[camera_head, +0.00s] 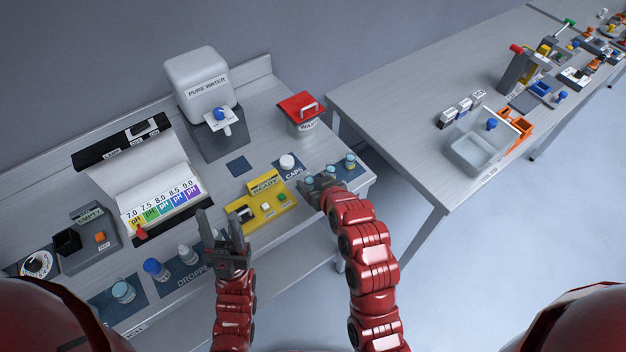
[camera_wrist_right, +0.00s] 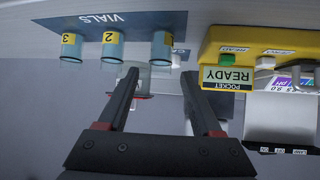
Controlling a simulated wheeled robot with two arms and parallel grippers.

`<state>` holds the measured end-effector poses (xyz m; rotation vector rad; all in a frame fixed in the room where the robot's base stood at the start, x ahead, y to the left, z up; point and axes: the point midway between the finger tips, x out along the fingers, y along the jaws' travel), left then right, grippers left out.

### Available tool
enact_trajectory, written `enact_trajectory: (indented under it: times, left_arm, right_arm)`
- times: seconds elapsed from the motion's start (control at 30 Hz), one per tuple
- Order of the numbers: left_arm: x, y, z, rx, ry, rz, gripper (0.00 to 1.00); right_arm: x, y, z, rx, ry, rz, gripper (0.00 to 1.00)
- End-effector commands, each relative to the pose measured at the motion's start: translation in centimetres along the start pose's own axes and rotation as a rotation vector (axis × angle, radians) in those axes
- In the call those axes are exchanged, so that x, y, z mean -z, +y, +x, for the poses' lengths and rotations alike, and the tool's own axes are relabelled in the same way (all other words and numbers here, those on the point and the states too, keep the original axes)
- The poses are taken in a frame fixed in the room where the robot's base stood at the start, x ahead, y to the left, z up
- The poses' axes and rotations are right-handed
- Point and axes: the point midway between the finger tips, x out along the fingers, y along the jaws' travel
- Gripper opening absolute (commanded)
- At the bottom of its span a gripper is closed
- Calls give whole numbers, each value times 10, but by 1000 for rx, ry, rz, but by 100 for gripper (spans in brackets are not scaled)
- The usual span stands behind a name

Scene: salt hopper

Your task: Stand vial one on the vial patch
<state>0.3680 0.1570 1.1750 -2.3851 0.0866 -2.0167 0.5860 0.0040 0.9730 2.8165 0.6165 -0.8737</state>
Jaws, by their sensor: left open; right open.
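Three clear bluish vials stand upright on the dark blue patch marked VIALS (camera_wrist_right: 118,20). In the right wrist view, two read 3 (camera_wrist_right: 72,47) and 2 (camera_wrist_right: 112,47); the vial at the row's end, nearest the yellow unit, is likely vial one (camera_wrist_right: 161,48), its number not clear. My right gripper (camera_head: 308,191) is open beside that vial; in the wrist view its fingertips (camera_wrist_right: 160,78) lie on either side of the vial's line, apparently short of it. My left gripper (camera_head: 221,222) is open and empty over the bench front. A plain blue square patch (camera_head: 237,166) lies bare by the water dispenser.
The yellow READY unit (camera_head: 262,202) stands just left of my right gripper. Behind are the white cap on the CAPS patch (camera_head: 287,161), the red-lidded WASTE bin (camera_head: 301,113) and the PURE WATER dispenser (camera_head: 209,100). Dropper bottles (camera_head: 186,253) stand near my left gripper.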

Motion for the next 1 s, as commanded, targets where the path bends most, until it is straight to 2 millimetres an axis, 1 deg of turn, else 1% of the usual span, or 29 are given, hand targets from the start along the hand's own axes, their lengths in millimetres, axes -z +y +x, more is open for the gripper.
enact_trajectory:
  times: [0.03, 0.17, 0.2, 0.3, 0.5, 0.6, 0.7, 0.83, 1.0]
  left_arm:
    - [-1, 0, -5, 0, 0, 0, 50]
    - [-2, 1, -13, 0, 0, 0, 50]
    - [1, 0, 6, 0, -1, 0, 50]
    - [5, -2, 29, 0, 1, 0, 50]
    - [11, -3, 66, 0, 0, 0, 50]
    - [13, -4, 79, 0, 0, 0, 50]
    - [15, -4, 86, 0, 0, 0, 50]
    - [15, -4, 90, 0, 0, 0, 50]
    - [15, -4, 90, 0, 0, 0, 50]
  right_arm:
    - [-1, 0, -4, -1, 4, 0, 66]
    - [-3, 0, -24, -2, 6, -1, 66]
    - [6, 1, -41, -3, 3, 0, 66]
    - [8, 0, -67, -2, -2, -2, 66]
    - [6, 0, -93, -1, -4, 1, 66]
    - [4, 0, -103, -2, -2, -1, 66]
    - [3, 0, -110, -2, -1, -1, 66]
    - [1, 0, -114, 0, 0, -1, 66]
    - [1, 1, -113, -3, 8, 0, 66]
